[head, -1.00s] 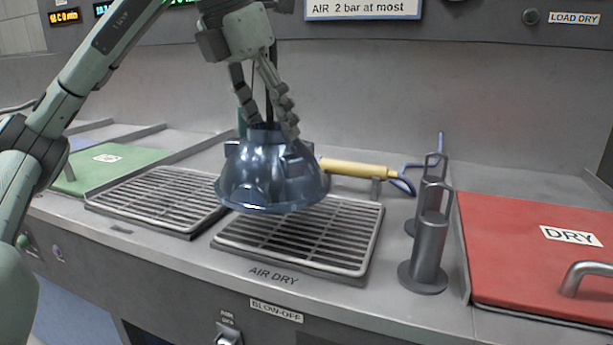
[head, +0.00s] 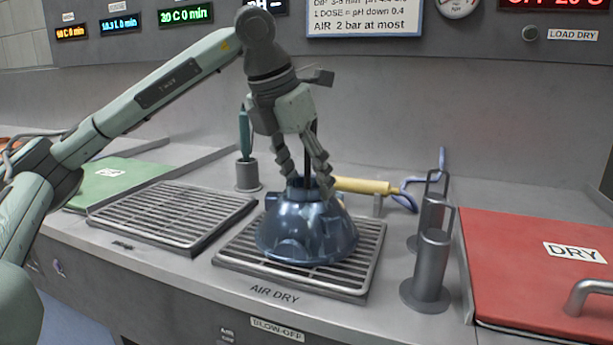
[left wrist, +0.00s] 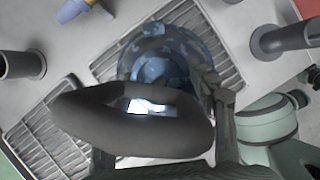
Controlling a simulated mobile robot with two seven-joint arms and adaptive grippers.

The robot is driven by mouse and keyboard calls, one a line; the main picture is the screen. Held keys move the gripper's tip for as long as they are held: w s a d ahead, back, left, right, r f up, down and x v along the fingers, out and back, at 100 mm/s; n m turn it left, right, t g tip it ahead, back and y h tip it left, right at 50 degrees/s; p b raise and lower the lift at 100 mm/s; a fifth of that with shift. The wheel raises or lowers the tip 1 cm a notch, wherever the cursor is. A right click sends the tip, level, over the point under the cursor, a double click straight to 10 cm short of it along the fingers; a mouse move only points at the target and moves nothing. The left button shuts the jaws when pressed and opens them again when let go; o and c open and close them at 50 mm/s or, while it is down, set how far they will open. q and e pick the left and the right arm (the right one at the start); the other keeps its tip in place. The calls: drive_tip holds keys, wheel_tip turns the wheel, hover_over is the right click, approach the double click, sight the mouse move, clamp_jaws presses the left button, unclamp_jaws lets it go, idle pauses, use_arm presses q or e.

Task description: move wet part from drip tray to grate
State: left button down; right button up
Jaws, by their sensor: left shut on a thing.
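The wet part is a shiny dark blue bell-shaped piece (head: 306,232), wide rim down, over the right-hand grate (head: 238,252) marked AIR DRY. Its rim appears to be at the bars, but I cannot tell if it fully rests there. My left gripper (head: 309,182) is above it, shut on its narrow top. In the left wrist view the blue part (left wrist: 165,62) shows beyond a dark loop that hides some of it. The left-hand rack (head: 170,212), likely the drip tray, is bare. My right gripper is not in view.
A red lid (head: 530,255) marked DRY lies at the right, with grey cylinders (head: 430,265) standing between it and the grate. A yellow-handled tool (head: 365,186) lies behind the grate. A green-handled tool (head: 244,135) stands in a holder behind. A green lid (head: 115,172) is at the left.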

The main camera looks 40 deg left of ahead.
use_arm(q)
drive_tip(key=shift+f, duration=0.1)
drive_tip(key=c, duration=0.5)
unclamp_jaws()
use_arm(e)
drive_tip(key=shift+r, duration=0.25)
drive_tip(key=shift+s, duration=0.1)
use_arm(q)
drive_tip(key=shift+r, duration=0.3)
drive_tip(key=p+v, duration=0.2)
drive_tip(key=v, duration=0.9)
drive_tip(key=shift+s+r, duration=0.15)
drive_tip(key=shift+r, duration=0.15)
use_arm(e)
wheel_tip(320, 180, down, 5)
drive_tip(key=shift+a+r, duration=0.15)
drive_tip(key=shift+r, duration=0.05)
